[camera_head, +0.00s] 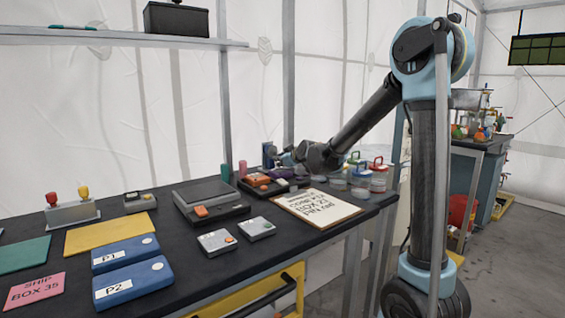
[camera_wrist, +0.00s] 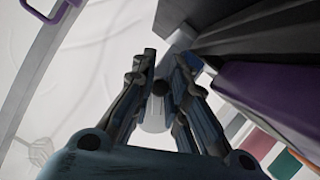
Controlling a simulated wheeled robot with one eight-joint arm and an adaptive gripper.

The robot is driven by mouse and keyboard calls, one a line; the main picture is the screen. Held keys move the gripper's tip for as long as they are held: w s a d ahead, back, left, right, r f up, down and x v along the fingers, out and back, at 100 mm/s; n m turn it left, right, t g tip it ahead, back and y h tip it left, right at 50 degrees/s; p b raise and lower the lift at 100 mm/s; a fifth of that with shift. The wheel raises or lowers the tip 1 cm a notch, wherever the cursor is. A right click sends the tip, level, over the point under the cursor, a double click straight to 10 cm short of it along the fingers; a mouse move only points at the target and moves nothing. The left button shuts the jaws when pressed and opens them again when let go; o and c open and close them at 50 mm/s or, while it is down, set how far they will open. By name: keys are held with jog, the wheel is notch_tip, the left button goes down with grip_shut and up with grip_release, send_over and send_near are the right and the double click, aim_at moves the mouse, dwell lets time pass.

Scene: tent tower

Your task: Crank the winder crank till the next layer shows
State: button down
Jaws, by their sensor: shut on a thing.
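A pale cylinder shows just below the knob between the fingers. A grey bar (camera_wrist: 181,38) lies beyond the fingertips, next to a large dark body (camera_wrist: 245,35), likely the winder. In the head view my gripper (camera_head: 287,158) is at the far back of the bench, beside a slate-coloured upright block (camera_head: 268,154). The crank and any layer display cannot be made out there.
On the black bench (camera_head: 170,222) stand a clipboard (camera_head: 317,207), a dark scale-like device (camera_head: 208,200), two small grey boxes (camera_head: 216,242), blue boxes (camera_head: 133,286) and lidded jars (camera_head: 379,176). A purple surface (camera_wrist: 265,95) is close to my gripper's right in the wrist view.

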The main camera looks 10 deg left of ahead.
jog(key=shift+a, duration=0.15)
dwell(0.4)
jog(key=c, duration=1.6)
grip_release()
jog(key=shift+s, duration=0.1)
jog(key=shift+o, duration=0.2)
notch_tip(320, 180, up, 10)
